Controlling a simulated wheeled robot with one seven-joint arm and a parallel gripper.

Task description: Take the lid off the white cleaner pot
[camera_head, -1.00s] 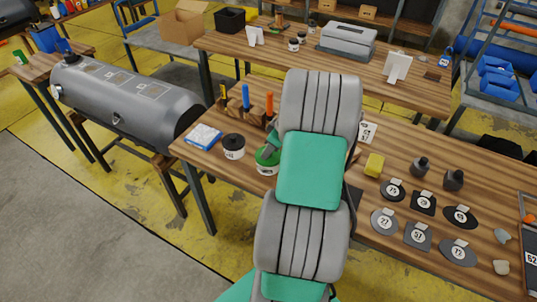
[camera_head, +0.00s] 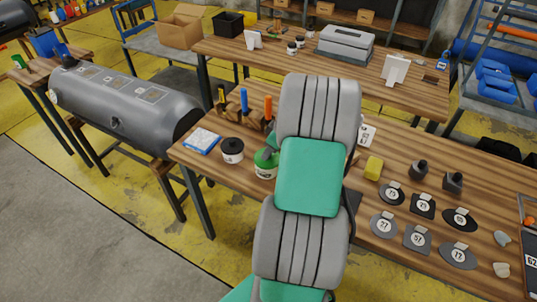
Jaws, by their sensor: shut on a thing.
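A white pot with a green top (camera_head: 264,166) stands on the brown workbench, just left of my arm. A second white pot with a black lid (camera_head: 232,151) stands to its left. I cannot read either label well enough to tell which pot is the cleaner. My gripper (camera_head: 269,155) is at the green-topped pot, partly hidden by my own grey and green arm. It is shut on the green lid, as far as I can see. The fingertips are small and the contact is hard to make out. The lid appears still at the pot's top.
A blue and white packet (camera_head: 201,140) lies left of the pots. A wooden rack with upright coloured handles (camera_head: 243,101) stands behind them. A yellow sponge (camera_head: 373,168) and several numbered dark patches (camera_head: 384,224) lie right of my arm.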

